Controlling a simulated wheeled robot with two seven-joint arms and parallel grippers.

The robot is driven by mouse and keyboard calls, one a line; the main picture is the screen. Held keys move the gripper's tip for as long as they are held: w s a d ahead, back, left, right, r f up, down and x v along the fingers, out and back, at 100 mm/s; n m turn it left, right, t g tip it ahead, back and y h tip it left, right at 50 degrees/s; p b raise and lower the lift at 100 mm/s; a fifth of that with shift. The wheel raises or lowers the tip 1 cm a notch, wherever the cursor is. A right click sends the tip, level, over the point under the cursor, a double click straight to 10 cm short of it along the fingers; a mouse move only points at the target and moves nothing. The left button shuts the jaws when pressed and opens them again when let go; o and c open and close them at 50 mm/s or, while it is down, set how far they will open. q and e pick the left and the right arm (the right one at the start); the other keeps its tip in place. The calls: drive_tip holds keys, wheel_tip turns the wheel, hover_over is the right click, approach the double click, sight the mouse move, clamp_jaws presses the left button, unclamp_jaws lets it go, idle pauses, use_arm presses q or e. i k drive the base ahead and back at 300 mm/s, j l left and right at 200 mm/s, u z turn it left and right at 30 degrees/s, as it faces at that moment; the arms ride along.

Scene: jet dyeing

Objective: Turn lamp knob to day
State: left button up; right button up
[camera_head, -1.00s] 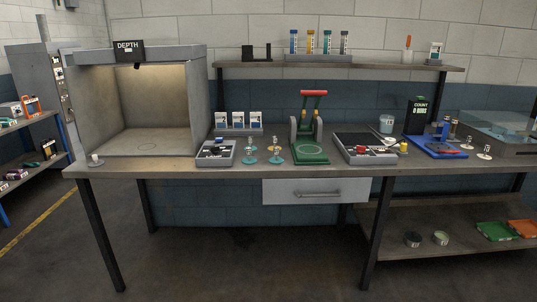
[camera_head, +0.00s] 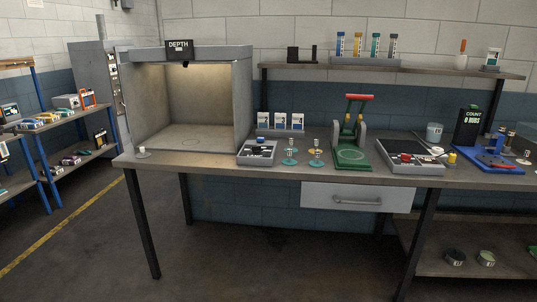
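A small pale round piece with a dark top (camera_head: 142,152) sits at the booth's front left corner. A grey control box (camera_head: 257,157) with a dark blue knob-like part (camera_head: 262,144) stands just right of the booth. I cannot tell which of these is the lamp knob, and no "day" marking is readable. Neither of my grippers is in view.
Blue-framed shelves (camera_head: 45,165) stand at left. The floor (camera_head: 230,265) before the bench is clear.

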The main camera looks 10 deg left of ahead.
sight(256, 149)
drive_tip(key=i+j, duration=0.75)
drive_tip(key=i, duration=0.05)
